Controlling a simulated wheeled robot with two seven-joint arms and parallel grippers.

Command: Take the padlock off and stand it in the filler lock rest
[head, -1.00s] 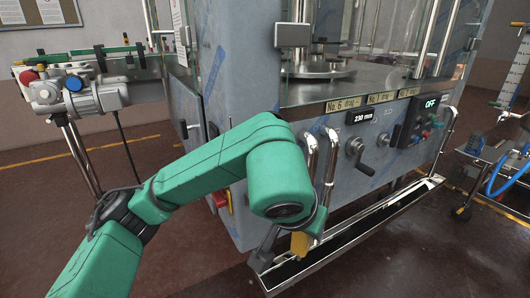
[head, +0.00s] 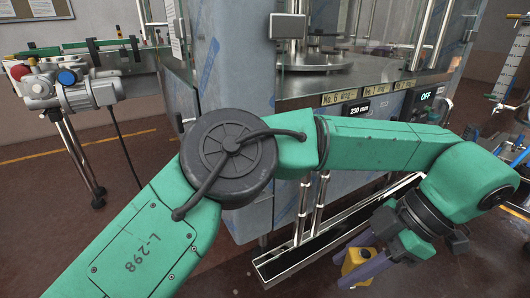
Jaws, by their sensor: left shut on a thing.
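My left arm crosses the middle of the view to the right. Its left gripper (head: 362,266) hangs at the lower right with its two grey-purple fingers shut on the yellow padlock (head: 355,260). The padlock is partly hidden by the fingers. It is in front of the filler's long drip trough, and I cannot see it touching anything but the gripper. I cannot make out the filler lock rest; my arm covers much of the filler's front. My right gripper is not in view.
The filler (head: 215,70) has glass guards and a control panel reading OFF (head: 426,96). Its low trough (head: 275,264) runs along the front. A conveyor with a motor (head: 75,95) is at the left, and a wheeled stand (head: 515,150) at the right. Floor is clear at lower left.

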